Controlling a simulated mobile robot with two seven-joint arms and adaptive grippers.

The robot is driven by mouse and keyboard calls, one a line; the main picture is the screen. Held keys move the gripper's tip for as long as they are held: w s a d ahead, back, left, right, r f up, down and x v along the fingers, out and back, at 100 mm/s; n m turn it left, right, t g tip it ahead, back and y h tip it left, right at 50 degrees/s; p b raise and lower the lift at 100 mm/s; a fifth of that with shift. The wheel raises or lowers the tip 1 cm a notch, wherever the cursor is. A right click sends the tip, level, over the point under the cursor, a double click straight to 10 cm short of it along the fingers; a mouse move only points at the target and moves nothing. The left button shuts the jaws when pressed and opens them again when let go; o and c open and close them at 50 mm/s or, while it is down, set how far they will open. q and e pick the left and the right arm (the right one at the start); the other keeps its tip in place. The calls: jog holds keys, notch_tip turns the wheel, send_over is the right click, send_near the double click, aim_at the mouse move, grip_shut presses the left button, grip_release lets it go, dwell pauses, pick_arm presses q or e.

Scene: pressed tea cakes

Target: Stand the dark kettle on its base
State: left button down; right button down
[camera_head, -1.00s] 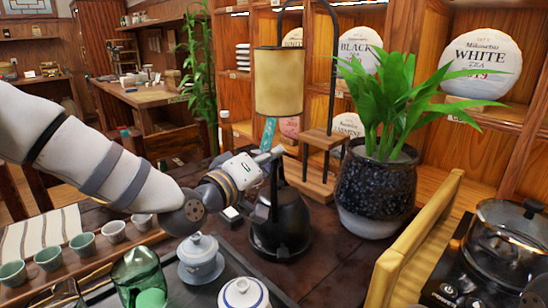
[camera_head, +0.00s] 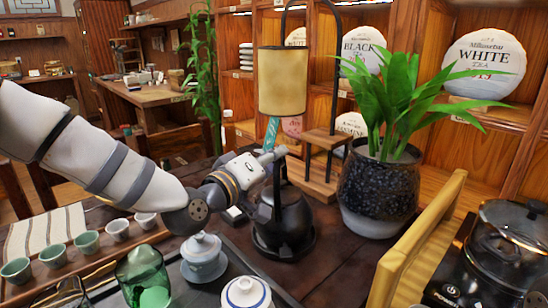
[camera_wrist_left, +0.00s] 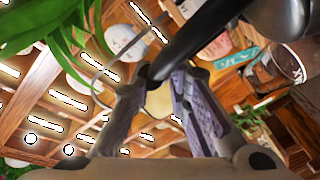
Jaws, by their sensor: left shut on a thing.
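The dark kettle (camera_head: 286,222) stands upright near the middle of the dark table in the head view. A round black base (camera_head: 303,250) shows as a rim under it; I cannot tell whether the kettle is fully seated or slightly above it. My left gripper (camera_head: 271,158) is shut on the kettle's upright handle, above and left of the body. In the left wrist view, its two fingers (camera_wrist_left: 160,92) close on the dark handle (camera_wrist_left: 196,37), and part of the kettle body (camera_wrist_left: 285,16) shows at top right. My right gripper is not in view.
A potted plant (camera_head: 378,190) stands right of the kettle, and a lamp (camera_head: 283,82) stands behind it. A lidded cup (camera_head: 203,260), a green glass (camera_head: 143,272) and several small cups are left and in front. A yellow wooden edge (camera_head: 418,238) rises at right.

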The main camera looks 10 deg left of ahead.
pick_arm(q)
jog(key=shift+f, duration=0.2)
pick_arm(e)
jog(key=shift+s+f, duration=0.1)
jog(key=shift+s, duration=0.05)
pick_arm(q)
jog(key=shift+r, duration=0.1)
jog(key=shift+r, duration=0.75)
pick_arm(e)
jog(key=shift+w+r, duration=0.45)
pick_arm(q)
jog(key=shift+p, duration=0.35)
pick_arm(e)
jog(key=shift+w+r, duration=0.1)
pick_arm(q)
jog(key=shift+f, duration=0.85)
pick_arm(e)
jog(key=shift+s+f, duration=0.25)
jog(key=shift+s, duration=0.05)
pick_arm(q)
jog(key=shift+r, duration=0.1)
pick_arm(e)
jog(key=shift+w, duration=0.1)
